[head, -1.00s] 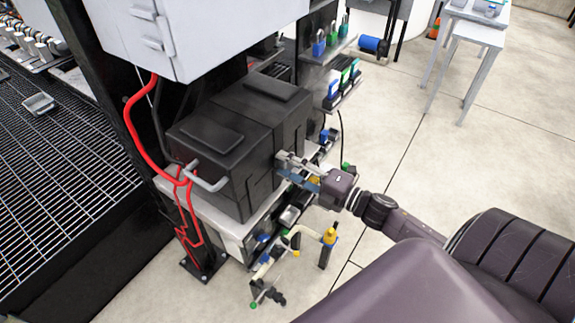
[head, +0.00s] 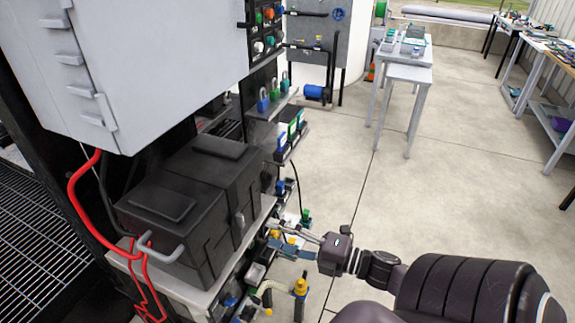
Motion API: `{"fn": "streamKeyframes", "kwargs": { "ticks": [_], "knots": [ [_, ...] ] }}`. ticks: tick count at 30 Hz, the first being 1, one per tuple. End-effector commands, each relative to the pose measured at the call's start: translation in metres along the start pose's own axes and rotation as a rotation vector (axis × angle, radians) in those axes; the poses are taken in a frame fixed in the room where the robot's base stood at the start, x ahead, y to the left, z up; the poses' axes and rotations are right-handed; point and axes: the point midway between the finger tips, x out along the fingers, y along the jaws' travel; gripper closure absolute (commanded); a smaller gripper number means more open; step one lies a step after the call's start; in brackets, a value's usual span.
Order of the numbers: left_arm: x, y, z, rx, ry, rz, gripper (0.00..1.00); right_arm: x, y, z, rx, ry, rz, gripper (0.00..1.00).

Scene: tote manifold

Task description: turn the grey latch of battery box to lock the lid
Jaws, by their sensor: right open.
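The black battery box (head: 205,228) sits on a light shelf, and its lid looks closed. The small grey latch (head: 239,226) is on the front face of the box, toward the right, and looks roughly upright. My right gripper (head: 276,238) is open and empty. It is to the right of the latch, apart from it, with its fingers pointing left toward the box. A bent grey handle (head: 165,256) sticks out at the left end of the box. My left gripper is not in view.
A large grey cabinet (head: 150,60) hangs above the box. Red cables (head: 80,190) run down at the left. Shelves with padlocks (head: 275,95) stand behind, and valves and fittings (head: 300,285) crowd below the gripper. The floor to the right is open, with a white table (head: 408,72) farther back.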

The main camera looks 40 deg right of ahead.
Motion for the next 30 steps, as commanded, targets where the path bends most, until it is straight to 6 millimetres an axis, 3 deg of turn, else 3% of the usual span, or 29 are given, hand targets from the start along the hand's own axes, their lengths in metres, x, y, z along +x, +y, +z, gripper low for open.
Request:
{"fn": "streamKeyframes", "kwargs": {
  "ticks": [7,26,30],
  "knots": [
    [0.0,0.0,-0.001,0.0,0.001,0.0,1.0,-0.025,0.0,0.0,-0.001,0.0,0.0,0.49],
    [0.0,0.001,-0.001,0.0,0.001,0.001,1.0,-0.027,0.0,0.0,0.001,-0.001,0.0,0.49],
    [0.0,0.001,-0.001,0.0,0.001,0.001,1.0,-0.031,-0.025,0.012,0.069,-0.059,-0.033,0.49]
  ]
}}
